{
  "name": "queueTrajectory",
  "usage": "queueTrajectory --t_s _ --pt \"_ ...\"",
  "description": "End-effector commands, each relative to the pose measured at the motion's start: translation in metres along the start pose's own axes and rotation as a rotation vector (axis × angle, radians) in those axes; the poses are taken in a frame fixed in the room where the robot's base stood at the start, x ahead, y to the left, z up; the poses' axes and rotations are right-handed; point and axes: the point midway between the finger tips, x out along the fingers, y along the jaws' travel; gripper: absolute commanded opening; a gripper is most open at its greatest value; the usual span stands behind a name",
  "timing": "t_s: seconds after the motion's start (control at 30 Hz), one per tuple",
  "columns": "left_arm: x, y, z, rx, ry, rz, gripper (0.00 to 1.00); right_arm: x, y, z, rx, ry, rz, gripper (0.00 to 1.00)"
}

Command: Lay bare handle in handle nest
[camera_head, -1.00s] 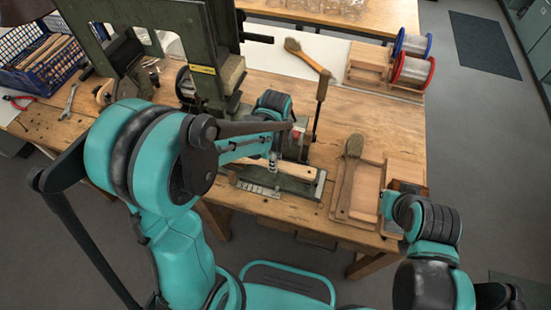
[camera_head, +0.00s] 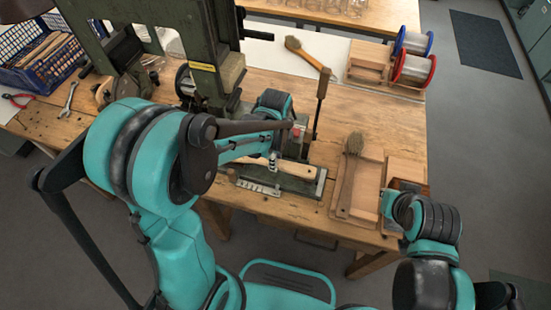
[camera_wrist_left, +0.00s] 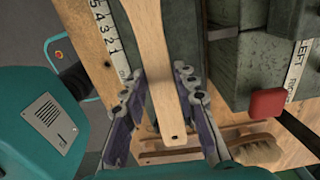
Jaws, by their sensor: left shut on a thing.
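The bare wooden handle (camera_head: 297,171) is pale and lies lengthwise at the green metal fixture (camera_head: 255,187) on the press, which I take for the handle nest. My left gripper (camera_head: 272,160) is shut on the handle from above. In the left wrist view the handle (camera_wrist_left: 158,45) runs between the two fingers of the left gripper (camera_wrist_left: 160,82), its holed end toward me. A number scale (camera_wrist_left: 107,40) is beside it. Whether the handle is seated or just above the fixture I cannot tell. My right gripper (camera_head: 388,203) is by the right tray, its fingers unclear.
A bristled brush (camera_head: 353,152) lies on the wooden tray (camera_head: 370,185) at right. The press (camera_head: 205,65) and its lever (camera_head: 320,95) rise behind the fixture. Wire spools (camera_head: 413,68), another brush (camera_head: 305,52) and a blue crate (camera_head: 30,70) stand farther off.

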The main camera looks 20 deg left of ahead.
Motion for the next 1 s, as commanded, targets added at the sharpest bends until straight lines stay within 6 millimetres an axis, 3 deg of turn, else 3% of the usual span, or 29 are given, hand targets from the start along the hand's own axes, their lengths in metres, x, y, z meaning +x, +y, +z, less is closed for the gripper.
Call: queueTrajectory --t_s 1.0 --pt "0.013 0.000 0.000 0.000 0.000 0.000 0.00 0.009 0.000 0.007 0.000 0.000 0.000 0.00"
